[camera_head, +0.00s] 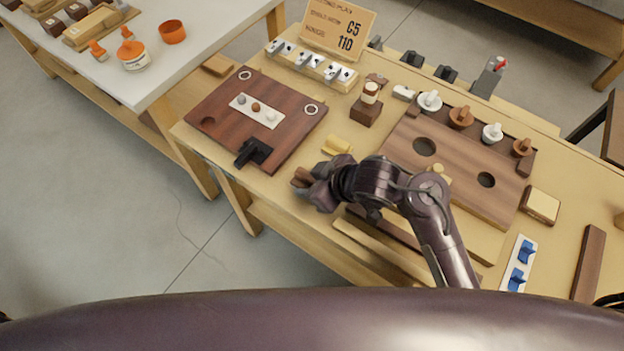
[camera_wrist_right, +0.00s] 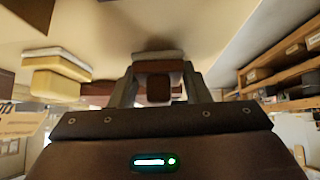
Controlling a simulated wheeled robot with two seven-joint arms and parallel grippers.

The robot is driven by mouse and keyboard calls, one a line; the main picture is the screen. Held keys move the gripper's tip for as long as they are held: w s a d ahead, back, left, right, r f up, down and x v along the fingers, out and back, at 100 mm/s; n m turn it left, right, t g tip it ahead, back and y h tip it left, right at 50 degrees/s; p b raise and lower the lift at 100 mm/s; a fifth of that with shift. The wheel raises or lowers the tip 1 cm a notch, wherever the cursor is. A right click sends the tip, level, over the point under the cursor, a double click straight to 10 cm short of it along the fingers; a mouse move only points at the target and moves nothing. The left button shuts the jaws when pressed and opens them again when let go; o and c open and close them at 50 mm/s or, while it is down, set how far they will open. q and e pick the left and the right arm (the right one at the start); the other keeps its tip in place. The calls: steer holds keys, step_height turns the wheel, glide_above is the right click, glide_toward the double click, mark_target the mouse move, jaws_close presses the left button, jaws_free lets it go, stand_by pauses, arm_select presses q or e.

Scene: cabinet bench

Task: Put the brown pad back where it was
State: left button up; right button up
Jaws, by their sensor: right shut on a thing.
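My right gripper (camera_head: 303,180) is above the front edge of the wooden bench, between the dark red board and the brown board with round holes. It is shut on a small brown pad (camera_head: 299,174). In the right wrist view the brown pad (camera_wrist_right: 158,82) sits between both fingers, with a pale layer along one side. I cannot tell whether it touches the bench. A yellow block (camera_head: 337,146) lies just behind the gripper. My left gripper is not in view.
The dark red board (camera_head: 215,100) carries a white strip and a black piece (camera_head: 253,152). The brown holed board (camera_head: 455,165) lies to the right, with several knobs behind it. A brown block with a pale top (camera_head: 367,108) stands between them. A sign (camera_head: 338,28) stands behind.

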steer(key=shift+f, duration=0.35)
steer(key=o, duration=0.9)
steer(key=shift+f, duration=0.1)
steer(key=shift+s, duration=0.1)
steer(key=shift+s+f, duration=0.1)
steer(key=shift+r, duration=0.45)
steer(key=p+v, duration=0.2)
steer(key=v, duration=0.2)
steer(key=p+v, duration=0.2)
steer(key=v, duration=0.2)
steer(key=p+v, duration=0.2)
steer(key=v, duration=0.2)
steer(key=shift+r, duration=0.4)
